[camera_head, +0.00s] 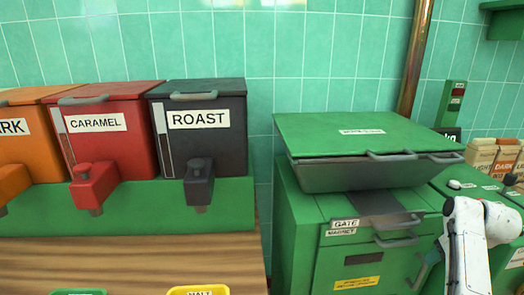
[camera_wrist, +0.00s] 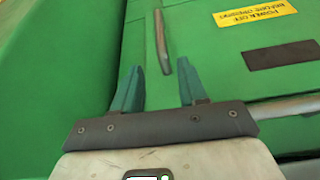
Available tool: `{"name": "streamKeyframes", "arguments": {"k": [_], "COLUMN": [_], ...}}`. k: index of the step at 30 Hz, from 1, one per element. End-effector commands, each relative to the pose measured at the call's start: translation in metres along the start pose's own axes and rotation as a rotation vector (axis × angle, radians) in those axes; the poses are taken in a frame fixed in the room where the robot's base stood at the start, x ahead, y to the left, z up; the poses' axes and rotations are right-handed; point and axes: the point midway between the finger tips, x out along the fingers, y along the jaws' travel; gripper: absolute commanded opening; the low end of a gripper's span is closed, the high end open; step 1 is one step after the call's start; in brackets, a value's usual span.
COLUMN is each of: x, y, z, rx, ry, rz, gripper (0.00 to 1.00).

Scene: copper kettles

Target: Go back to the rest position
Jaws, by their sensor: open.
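My gripper (camera_wrist: 159,78) is open in the wrist view, its two green fingers apart. A grey bar handle (camera_wrist: 162,42) on the green cabinet shows ahead of and between the fingers; I cannot tell whether they touch it. Nothing is held between the fingertips. In the head view my white arm stands at the lower right, in front of the green cabinet (camera_head: 300,235); the gripper itself is not clear there.
The cabinet has a lidded hopper (camera_head: 340,176) on top and protruding grey handles (camera_head: 398,241) on its front. To the left, a black ROAST dispenser (camera_head: 200,120) and a red CARAMEL dispenser (camera_head: 110,125) stand above a wooden counter (camera_head: 130,258). Yellow (camera_head: 198,290) and green bins sit below.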

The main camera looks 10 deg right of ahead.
Motion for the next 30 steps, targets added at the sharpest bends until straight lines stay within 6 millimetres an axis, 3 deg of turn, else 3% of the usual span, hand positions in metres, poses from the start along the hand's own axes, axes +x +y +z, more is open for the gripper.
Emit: {"name": "streamKeyframes", "arguments": {"k": [5,10,15,20,24,30], "x": [0.021,0.045,0.052,0.043,0.023,-0.014], "y": [-0.033,-0.094,-0.15,-0.194,-0.223,-0.247], "z": [0.03,0.093,0.163,0.232,0.292,0.358], "rx": [-0.013,-0.037,-0.067,-0.1,-0.128,-0.16], "ry": [-0.035,-0.095,-0.149,-0.197,-0.238,-0.283], "rz": [-0.004,-0.008,-0.01,-0.013,-0.017,-0.021], "gripper": [0.42,0.42,0.42,0.42,0.42,0.42]}}
